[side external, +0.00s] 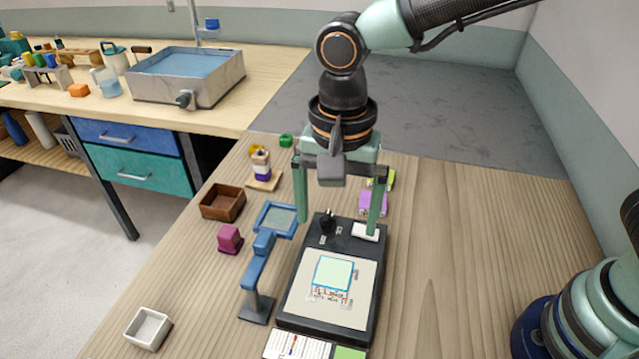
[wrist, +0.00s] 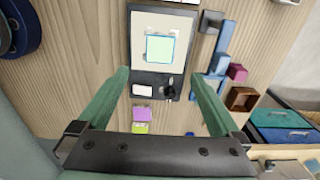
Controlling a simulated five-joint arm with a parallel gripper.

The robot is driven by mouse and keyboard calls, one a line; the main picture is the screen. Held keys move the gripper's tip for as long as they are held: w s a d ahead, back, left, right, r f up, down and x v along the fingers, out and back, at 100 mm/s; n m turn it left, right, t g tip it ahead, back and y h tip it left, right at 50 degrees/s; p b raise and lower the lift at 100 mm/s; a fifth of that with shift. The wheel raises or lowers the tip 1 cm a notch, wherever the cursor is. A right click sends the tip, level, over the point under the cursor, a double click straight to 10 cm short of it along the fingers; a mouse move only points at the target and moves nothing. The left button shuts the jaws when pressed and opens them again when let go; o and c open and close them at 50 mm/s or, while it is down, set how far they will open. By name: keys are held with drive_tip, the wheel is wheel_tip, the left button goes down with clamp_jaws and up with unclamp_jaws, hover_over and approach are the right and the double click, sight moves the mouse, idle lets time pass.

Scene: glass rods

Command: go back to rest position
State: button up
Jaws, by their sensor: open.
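My gripper (side external: 340,215) hangs pointing down over the far end of a black device (side external: 288,318) with a pale panel and a light green square. Its two green fingers are wide apart with nothing between them. In the wrist view my gripper (wrist: 168,95) is also open and empty, and the device (wrist: 137,45) lies beyond the fingertips. A black knob (side external: 327,221) and a white block (side external: 366,231) sit on the device's far end. In the side view the right fingertip is close to the white block; I cannot tell whether they touch.
A blue stand with a framed plate (side external: 276,218), a magenta block (side external: 229,239), a brown wooden box (side external: 222,202) and a white tray (side external: 148,328) are left of the device. Purple (side external: 372,203) and green items lie behind it.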

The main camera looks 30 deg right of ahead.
drive_tip(key=d+r+n+t, duration=0.2)
drive_tip(key=d+r+n, duration=0.1)
drive_tip(key=d, duration=0.9)
drive_tip(key=d+r+n+t, duration=0.3)
drive_tip(key=d+n, duration=0.3)
drive_tip(key=d, duration=0.7)
drive_tip(key=shift+s+r+t, duration=0.3)
drive_tip(key=shift+s+r, duration=0.15)
drive_tip(key=shift+r, duration=0.15)
